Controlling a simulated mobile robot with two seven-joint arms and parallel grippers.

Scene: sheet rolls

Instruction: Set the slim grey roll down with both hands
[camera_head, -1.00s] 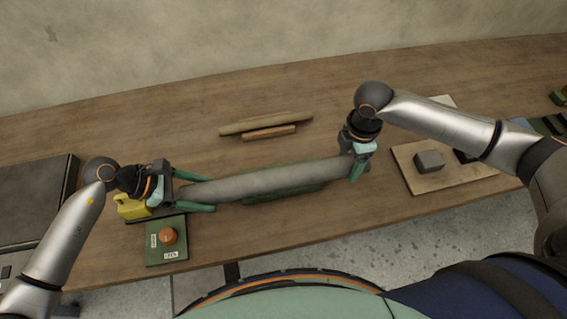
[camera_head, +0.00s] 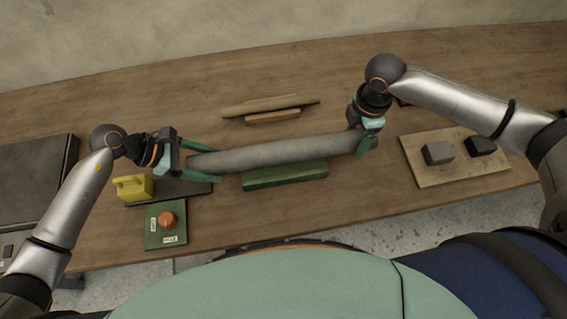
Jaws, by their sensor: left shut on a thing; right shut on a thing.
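The slim grey roll (camera_head: 285,153) is long and lies nearly level across the middle of the camera_head view, its right end a little higher in the picture. My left gripper (camera_head: 203,166) is shut on its left end, with its green fingers on either side. My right gripper (camera_head: 368,136) is shut on its right end; the fingertips there are partly hidden. A long green block (camera_head: 285,176) shows on the table just in front of the roll, and the roll covers part of its back edge. The roll appears held above the table; the exact gap cannot be told.
A thin tan roll (camera_head: 268,106) rests on a brown block (camera_head: 272,118) behind. A wooden board (camera_head: 440,176) with a grey block (camera_head: 438,152) and a dark block (camera_head: 481,145) is at right.

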